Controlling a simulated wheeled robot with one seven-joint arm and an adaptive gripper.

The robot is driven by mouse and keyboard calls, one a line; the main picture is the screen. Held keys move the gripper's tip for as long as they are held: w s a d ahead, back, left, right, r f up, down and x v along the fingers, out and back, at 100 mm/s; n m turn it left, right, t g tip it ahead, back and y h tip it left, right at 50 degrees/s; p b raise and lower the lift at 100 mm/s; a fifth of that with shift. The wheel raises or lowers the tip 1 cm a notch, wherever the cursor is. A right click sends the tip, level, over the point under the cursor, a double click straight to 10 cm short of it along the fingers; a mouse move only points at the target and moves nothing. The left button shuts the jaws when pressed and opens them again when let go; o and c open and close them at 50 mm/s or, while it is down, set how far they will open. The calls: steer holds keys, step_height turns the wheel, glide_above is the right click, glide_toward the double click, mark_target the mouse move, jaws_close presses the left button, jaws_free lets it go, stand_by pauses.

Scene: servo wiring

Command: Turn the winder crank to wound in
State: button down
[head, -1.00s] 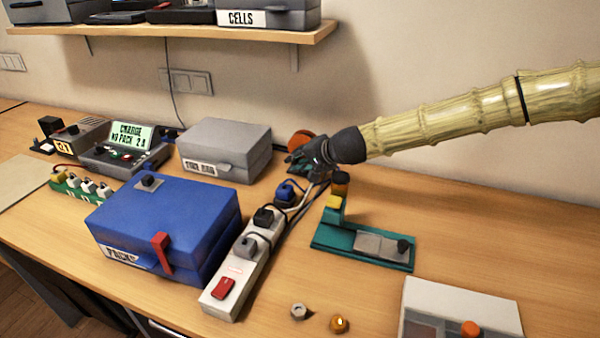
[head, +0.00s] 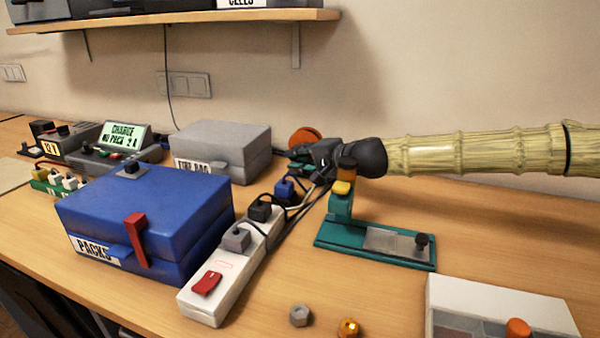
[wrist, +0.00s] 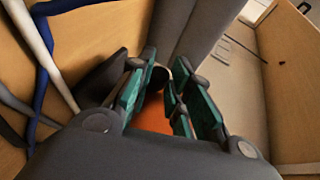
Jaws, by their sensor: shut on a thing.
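The winder's orange disc (head: 304,136) shows behind my gripper (head: 300,158) at the back of the bench in the head view. Its orange face (wrist: 153,119) also shows between and below the fingers in the wrist view. My gripper is shut, with its teal finger pads (wrist: 134,92) on either side of a narrow gap by the disc. It is at the crank, and the crank's handle is mostly hidden by the fingers, so its exact angle cannot be read.
A teal stand (head: 375,248) with a yellow block is just below and right of my gripper. Cables run from the white power strip (head: 225,275) close to the fingers. A grey box (head: 220,145) and blue packs box (head: 150,210) stand left. The bench at front right holds a white tray (head: 500,300).

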steer(key=b, duration=0.2)
steer(key=shift+w+d+f+t+b, duration=0.1)
steer(key=shift+f+t+b, duration=0.1)
steer(key=shift+t+b, duration=0.15)
steer(key=shift+r+m+y+b, duration=0.3)
steer(key=shift+y+b, duration=0.3)
steer(key=shift+b, duration=0.4)
steer(key=c, duration=1.3)
jaws_free()
